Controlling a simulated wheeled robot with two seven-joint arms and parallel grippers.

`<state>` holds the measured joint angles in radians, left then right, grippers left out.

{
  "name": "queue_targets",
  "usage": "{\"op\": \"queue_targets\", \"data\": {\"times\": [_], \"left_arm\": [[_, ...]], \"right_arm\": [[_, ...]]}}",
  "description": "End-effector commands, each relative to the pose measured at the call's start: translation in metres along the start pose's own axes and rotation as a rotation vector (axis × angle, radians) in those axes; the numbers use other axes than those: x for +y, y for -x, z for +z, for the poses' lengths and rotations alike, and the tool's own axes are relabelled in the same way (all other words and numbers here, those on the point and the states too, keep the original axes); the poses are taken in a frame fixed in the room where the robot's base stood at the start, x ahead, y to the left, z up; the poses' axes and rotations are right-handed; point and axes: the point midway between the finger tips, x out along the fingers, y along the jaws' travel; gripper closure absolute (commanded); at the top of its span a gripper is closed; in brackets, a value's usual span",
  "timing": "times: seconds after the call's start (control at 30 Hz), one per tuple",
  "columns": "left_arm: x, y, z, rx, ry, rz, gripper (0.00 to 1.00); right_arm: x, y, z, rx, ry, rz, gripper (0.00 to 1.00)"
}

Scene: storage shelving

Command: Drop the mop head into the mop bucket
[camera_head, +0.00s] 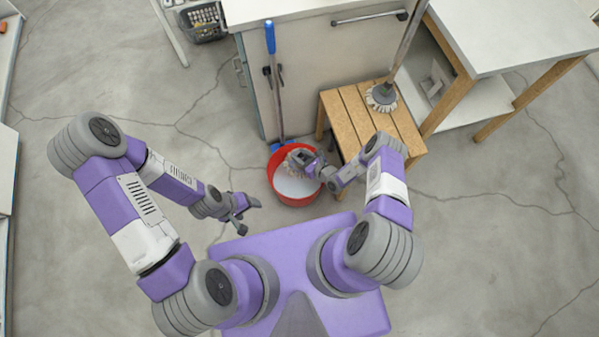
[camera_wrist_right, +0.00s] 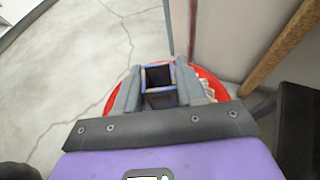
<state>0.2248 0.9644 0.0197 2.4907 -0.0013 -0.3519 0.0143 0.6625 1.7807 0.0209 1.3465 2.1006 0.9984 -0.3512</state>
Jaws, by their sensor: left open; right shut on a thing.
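The red mop bucket (camera_head: 274,182) stands on the floor in front of the cabinet, with a pale inside. Its red rim also shows in the right wrist view (camera_wrist_right: 207,77). My right gripper (camera_head: 312,164) is over the bucket, shut on the mop head (camera_head: 294,158). In the wrist view, the mop head's dark, hollow square socket (camera_wrist_right: 160,84) is between the fingers, with pale strands at the right. I cannot tell whether the strands touch the bucket. My left gripper (camera_head: 241,214) is open and empty, left of the bucket.
A blue-handled pole (camera_head: 274,75) leans against the cabinet (camera_head: 300,80) behind the bucket. A wooden slatted stool (camera_head: 350,105) stands right of the bucket, with a round brush-like head (camera_head: 381,97) on a pole resting there.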

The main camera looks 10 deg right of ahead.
Motion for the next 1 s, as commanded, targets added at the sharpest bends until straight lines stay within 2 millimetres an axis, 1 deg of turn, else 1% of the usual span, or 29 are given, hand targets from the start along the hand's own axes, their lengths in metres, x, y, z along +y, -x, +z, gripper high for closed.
{"op": "queue_targets", "data": {"times": [0.03, 0.13, 0.43, 0.47, 0.63, 0.9, 1.0], "left_arm": [[-0.0034, -0.0089, -0.0004, 0.000, 0.000, 0.000, 0.32], [-0.0053, -0.0141, -0.0006, 0.000, 0.000, 0.000, 0.32], [-0.0052, -0.0140, -0.0006, 0.000, 0.000, 0.000, 0.32], [-0.0052, -0.0140, -0.0006, 0.000, 0.000, 0.000, 0.32], [-0.0052, -0.0140, -0.0007, 0.000, 0.000, 0.000, 0.32], [-0.0051, -0.0138, -0.0007, 0.000, 0.000, 0.000, 0.32], [-0.0039, -0.0104, -0.0005, 0.000, 0.000, 0.000, 0.32]], "right_arm": [[0.0002, -0.0041, -0.0088, -0.001, 0.000, 0.000, 1.00], [0.0002, -0.0065, -0.0146, -0.001, 0.000, 0.000, 1.00], [-0.0003, -0.0067, -0.0146, -0.002, 0.000, 0.000, 1.00], [-0.0003, -0.0066, -0.0145, -0.002, 0.000, -0.001, 0.59], [-0.0004, -0.0066, -0.0147, -0.001, 0.000, -0.001, 0.33], [-0.0002, -0.0058, -0.0155, 0.001, -0.001, 0.000, 0.32], [-0.0008, 0.0005, -0.0149, 0.001, -0.001, -0.002, 0.32]]}}
